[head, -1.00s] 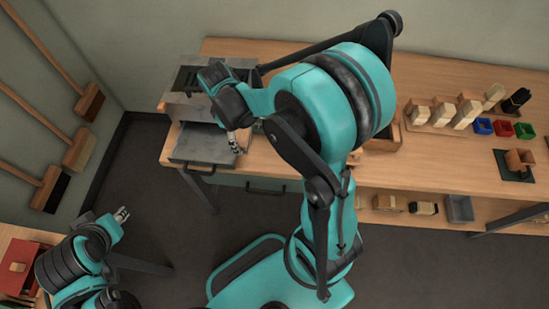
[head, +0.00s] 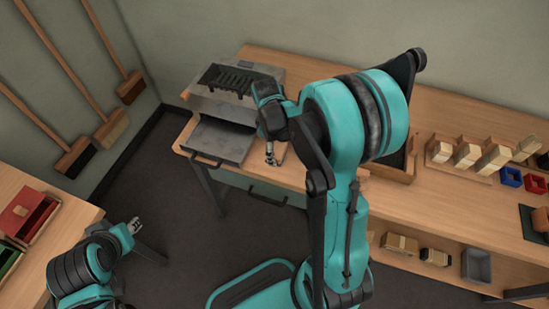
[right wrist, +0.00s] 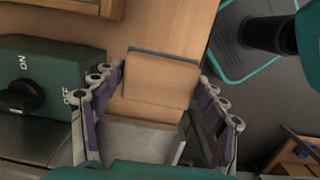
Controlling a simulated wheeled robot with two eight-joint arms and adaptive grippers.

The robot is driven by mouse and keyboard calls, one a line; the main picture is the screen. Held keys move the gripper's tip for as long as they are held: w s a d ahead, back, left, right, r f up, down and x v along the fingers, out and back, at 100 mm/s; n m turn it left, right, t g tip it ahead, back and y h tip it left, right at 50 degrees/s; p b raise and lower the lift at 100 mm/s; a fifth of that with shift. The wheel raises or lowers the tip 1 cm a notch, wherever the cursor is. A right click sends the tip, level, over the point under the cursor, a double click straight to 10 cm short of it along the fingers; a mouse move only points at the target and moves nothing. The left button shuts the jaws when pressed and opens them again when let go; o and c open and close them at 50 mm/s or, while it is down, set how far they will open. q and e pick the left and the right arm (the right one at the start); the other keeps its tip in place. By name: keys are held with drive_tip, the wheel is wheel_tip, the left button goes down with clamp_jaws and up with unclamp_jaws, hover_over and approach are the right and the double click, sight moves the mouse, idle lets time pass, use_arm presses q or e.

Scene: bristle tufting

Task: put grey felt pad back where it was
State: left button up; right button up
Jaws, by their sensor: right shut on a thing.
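In the right wrist view a grey piece (right wrist: 142,136), seemingly the grey felt pad, sits between the fingers of my right gripper (right wrist: 160,105). A tan block-like piece (right wrist: 160,80) with a dark edge lies just beyond it; I cannot tell whether the two are joined. In the head view my right gripper (head: 271,154) is at the bench front, right of a grey metal plate (head: 218,140), and its load is too small to make out. My left gripper (head: 134,225) is at the lower left, away from the bench; its jaws are too small to read.
A grey machine with a dark slotted top (head: 240,80) stands behind the plate. A green switch box (right wrist: 40,75) is close left in the wrist view. A red tray (head: 25,217) is at far left.

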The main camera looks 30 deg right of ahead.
drive_tip(key=shift+w+a+f, duration=0.1)
drive_tip(key=shift+w+f, duration=0.4)
drive_tip(key=shift+w, duration=0.3)
drive_tip(key=shift+f+b, duration=1.1)
drive_tip(key=shift+f, duration=0.85)
drive_tip(key=shift+f, duration=0.1)
drive_tip(key=o, duration=1.3)
